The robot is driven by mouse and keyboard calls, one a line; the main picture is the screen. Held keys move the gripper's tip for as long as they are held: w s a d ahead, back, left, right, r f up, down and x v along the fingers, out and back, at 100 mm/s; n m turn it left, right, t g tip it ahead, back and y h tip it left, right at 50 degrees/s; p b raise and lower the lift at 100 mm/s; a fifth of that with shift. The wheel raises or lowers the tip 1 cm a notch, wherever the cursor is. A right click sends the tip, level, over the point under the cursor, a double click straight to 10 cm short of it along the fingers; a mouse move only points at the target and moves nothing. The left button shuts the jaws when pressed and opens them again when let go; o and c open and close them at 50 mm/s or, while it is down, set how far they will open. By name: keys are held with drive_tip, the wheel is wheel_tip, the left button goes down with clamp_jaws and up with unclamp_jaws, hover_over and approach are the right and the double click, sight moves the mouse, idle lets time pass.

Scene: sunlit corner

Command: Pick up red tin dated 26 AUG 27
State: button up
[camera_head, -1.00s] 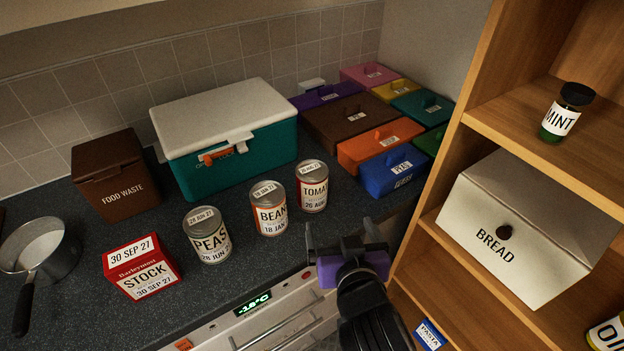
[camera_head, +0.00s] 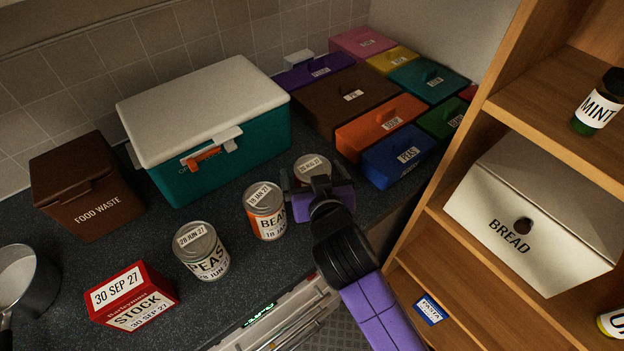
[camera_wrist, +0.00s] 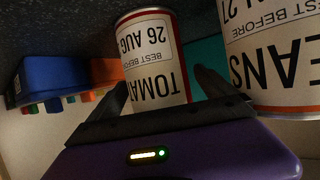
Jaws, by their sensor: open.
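The tomato tin (camera_head: 311,165), with a red and white label, stands upright on the dark counter at the right end of the row of tins. In the head view my gripper hides most of its front. In the wrist view the tin (camera_wrist: 152,50) reads TOMA and 26 AUG upside down. My gripper (camera_head: 322,185) is open and level with the tin. In the wrist view its fingers (camera_wrist: 160,92) lie on either side of the tin's lower picture part. I cannot tell whether they touch it.
The beans tin (camera_head: 265,212) stands close to the left of the tomato tin, near one finger. The peas tin (camera_head: 202,252) and red stock box (camera_head: 130,297) are further left. Coloured boxes (camera_head: 398,158) and a teal cooler (camera_head: 225,165) stand behind. A wooden shelf (camera_head: 480,230) rises right.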

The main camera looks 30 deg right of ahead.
drive_tip(key=shift+x, duration=1.1)
drive_tip(key=c, duration=2)
